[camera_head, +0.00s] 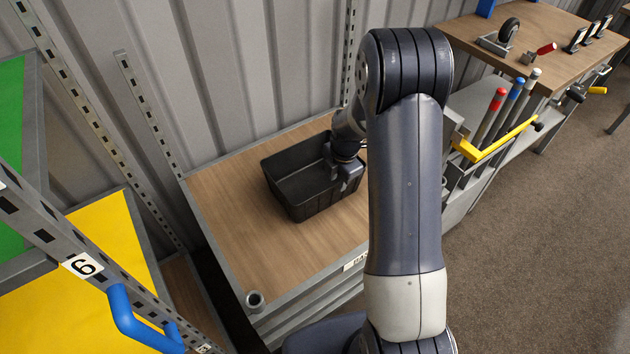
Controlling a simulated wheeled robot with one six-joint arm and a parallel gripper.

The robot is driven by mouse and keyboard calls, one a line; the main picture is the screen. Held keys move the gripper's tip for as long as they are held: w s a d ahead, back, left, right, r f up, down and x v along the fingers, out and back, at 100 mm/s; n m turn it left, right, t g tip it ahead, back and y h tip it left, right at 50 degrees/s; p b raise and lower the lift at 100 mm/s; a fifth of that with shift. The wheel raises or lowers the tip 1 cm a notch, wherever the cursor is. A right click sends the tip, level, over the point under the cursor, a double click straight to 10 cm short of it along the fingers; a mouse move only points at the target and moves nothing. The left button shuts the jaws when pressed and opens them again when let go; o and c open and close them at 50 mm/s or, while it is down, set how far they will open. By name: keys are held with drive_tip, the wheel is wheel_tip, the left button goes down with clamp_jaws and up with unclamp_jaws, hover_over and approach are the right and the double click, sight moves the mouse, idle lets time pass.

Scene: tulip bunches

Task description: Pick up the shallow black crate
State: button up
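The shallow black crate (293,198) sits upright on a wooden-topped shelf unit (230,240) below the grey wall. It looks empty where I can see inside. My gripper (347,183) is at the crate's right side, over or at its right rim.
A metal rack with a yellow shelf (112,240) and a blue handle (135,322) stands at the left. A workbench (545,40) with tools is at the upper right, with a yellow bar (497,143) in front. Bare wood lies left of the crate.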

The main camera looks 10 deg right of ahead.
sight(334, 198)
drive_tip(key=shift+a+f, duration=0.2)
drive_tip(key=shift+f, duration=1.4)
drive_tip(key=shift+a+f, duration=0.2)
drive_tip(key=shift+f, duration=1.35)
clamp_jaws()
